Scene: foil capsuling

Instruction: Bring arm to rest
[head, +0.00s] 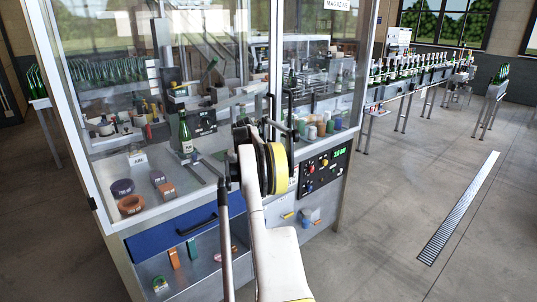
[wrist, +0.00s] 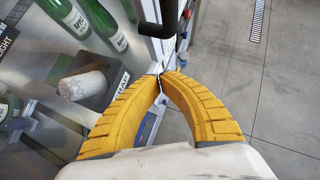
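My gripper (wrist: 161,77) shows in the wrist view with its two yellow ribbed fingers curving together. Their tips meet, and I see nothing held between them. The tips are over the white frame edge of the machine cabinet, below a black bar (wrist: 160,18) in the picture. In the head view my arm rises from the bottom middle in front of the cabinet (head: 190,212). Its yellow-ringed joint is before the door frame, and the gripper's fingers cannot be made out there.
Green bottles (wrist: 105,25) and a pale cylinder (wrist: 88,85) on a dark block show left in the wrist view. A green bottle (head: 185,133) stands inside the cabinet. A control panel (head: 322,172) is right of my arm. Floor with a drain grate (head: 460,208) is clear at right.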

